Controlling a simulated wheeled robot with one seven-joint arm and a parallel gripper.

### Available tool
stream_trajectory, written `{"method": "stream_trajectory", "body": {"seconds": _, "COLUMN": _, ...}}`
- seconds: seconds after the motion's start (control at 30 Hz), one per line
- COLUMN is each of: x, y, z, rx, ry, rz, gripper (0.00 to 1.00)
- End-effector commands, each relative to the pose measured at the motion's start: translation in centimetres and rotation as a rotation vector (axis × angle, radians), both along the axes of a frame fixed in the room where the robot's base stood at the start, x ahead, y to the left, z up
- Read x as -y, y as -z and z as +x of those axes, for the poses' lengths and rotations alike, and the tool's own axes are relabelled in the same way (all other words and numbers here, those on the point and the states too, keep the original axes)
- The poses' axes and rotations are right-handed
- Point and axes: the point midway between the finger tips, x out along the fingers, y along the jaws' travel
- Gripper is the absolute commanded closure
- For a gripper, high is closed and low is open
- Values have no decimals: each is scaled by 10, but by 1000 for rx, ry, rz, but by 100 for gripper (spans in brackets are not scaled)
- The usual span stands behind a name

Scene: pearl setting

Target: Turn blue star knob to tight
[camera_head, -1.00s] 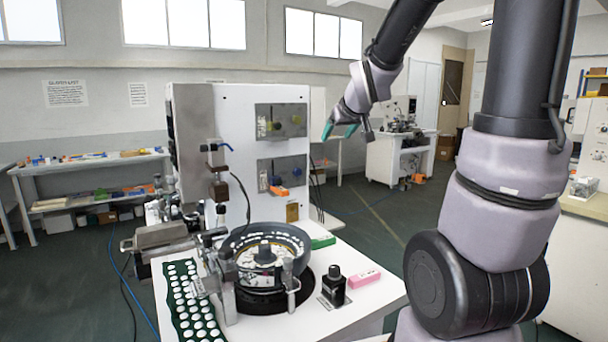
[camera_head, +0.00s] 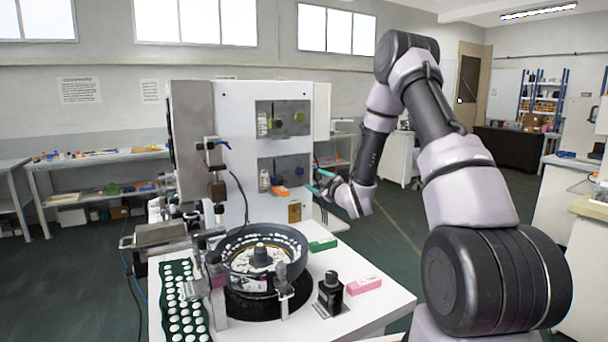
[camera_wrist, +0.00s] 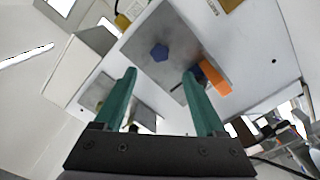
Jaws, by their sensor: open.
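In the head view, the lower grey plate (camera_head: 292,166) is on the white machine face, and the knob is too small there to make out surely. My gripper (camera_wrist: 159,73) is open and empty, with its two green fingers apart. In the head view my gripper (camera_head: 318,181) is just right of the lower plate. The knob's tight mark cannot be read.
The white machine cabinet (camera_head: 237,130) has an upper plate (camera_head: 283,112) above. Below stand a round bowl feeder (camera_head: 250,266), a black knobbed device (camera_head: 330,292) and a pink box (camera_head: 363,285).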

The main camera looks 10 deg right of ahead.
Motion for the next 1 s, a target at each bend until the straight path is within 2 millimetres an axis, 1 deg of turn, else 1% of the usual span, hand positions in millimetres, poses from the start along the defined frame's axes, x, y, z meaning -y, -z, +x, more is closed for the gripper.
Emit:
{"method": "stream_trajectory", "body": {"seconds": 0.13, "x": -8, "y": 0, "z": 19, "rx": 2, "ry": -2, "rz": 0, "gripper": 27}}
{"method": "stream_trajectory", "body": {"seconds": 0.4, "x": -23, "y": -1, "z": 68, "rx": 1, "ry": -1, "rz": 0, "gripper": 27}}
{"method": "stream_trajectory", "body": {"seconds": 0.5, "x": -27, "y": -1, "z": 82, "rx": 1, "ry": -1, "rz": 0, "gripper": 27}}
{"method": "stream_trajectory", "body": {"seconds": 0.6, "x": -30, "y": -1, "z": 92, "rx": 0, "ry": 0, "rz": 0, "gripper": 27}}
{"method": "stream_trajectory", "body": {"seconds": 0.7, "x": -32, "y": -1, "z": 96, "rx": 0, "ry": 0, "rz": 0, "gripper": 27}}
{"method": "stream_trajectory", "body": {"seconds": 0.97, "x": -32, "y": -1, "z": 98, "rx": -1, "ry": 1, "rz": 1, "gripper": 27}}
{"method": "stream_trajectory", "body": {"seconds": 1.0, "x": -32, "y": -1, "z": 98, "rx": -1, "ry": 1, "rz": 1, "gripper": 31}}
